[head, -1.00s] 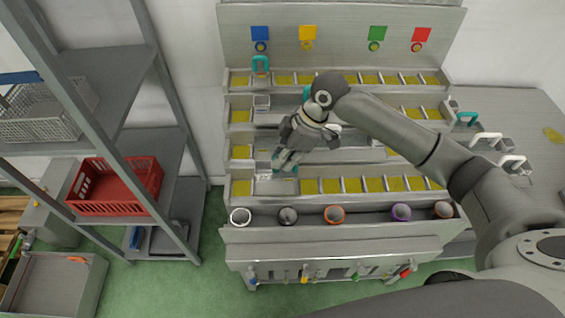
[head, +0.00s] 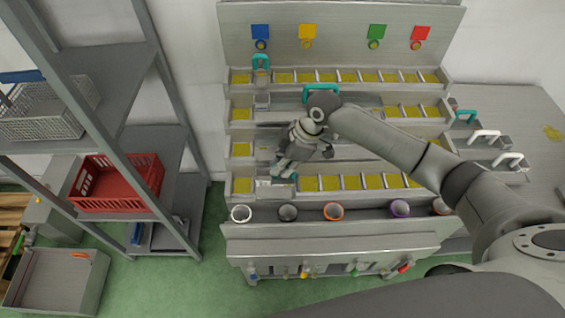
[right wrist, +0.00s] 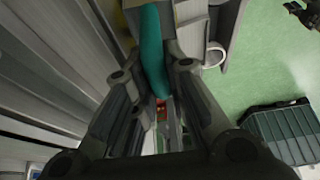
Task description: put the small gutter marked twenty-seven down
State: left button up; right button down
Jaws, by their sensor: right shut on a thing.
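My right gripper (head: 284,172) is over the left part of the lowest trough row of the stepped rack. It is shut on the teal handle of a small grey gutter (head: 272,186). In the right wrist view the teal handle (right wrist: 152,50) runs between the two fingers (right wrist: 155,105). The gutter lies at the left of the row, beside yellow-filled sections; whether it rests fully in the row I cannot tell. Its mark is too small to read. My left gripper is not in view.
The rack (head: 340,228) has several rows of yellow-filled sections. Other teal handles stand at the top left (head: 261,62) and upper middle (head: 320,90). Coloured round cups (head: 333,212) line the front ledge. White-handled gutters (head: 508,160) sit on the right table. A red crate (head: 120,190) is on the left shelf.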

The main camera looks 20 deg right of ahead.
jog(key=c, duration=1.7)
grip_release()
jog(key=shift+c, duration=0.2)
jog(key=shift+r, duration=0.1)
jog(key=shift+r, duration=0.35)
jog(key=b+v, duration=0.1)
jog(key=v, duration=1.1)
jog(key=shift+r, duration=0.15)
